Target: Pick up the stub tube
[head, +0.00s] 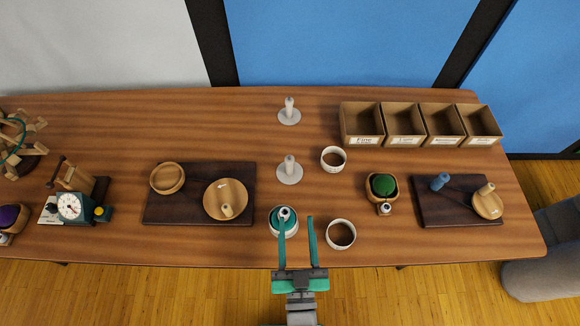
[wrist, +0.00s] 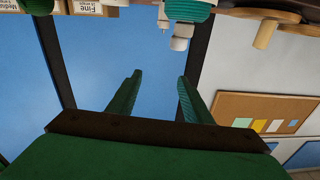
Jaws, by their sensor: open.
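Several short tubes show, and I cannot tell for certain which is the stub tube. A tan tube (head: 227,210) lies in a shallow wooden dish (head: 212,190) on the left dark board. A short tan tube (wrist: 265,33) also shows at the upper right of the wrist view. Another tan tube (head: 487,189) sits on a round wooden dish (head: 488,208) at the right, beside a blue-grey tube (head: 440,181). My gripper (head: 297,221) is open and empty at the table's front edge, right of the left dish. Its fingers (wrist: 159,76) show nothing between them.
A teal-and-white round item (head: 283,225) stands by my left finger, a white cup (head: 341,234) by the right. Two white-based posts (head: 289,171) stand behind. Labelled bins (head: 362,125) line the back right. A dial scale (head: 70,207) is at left.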

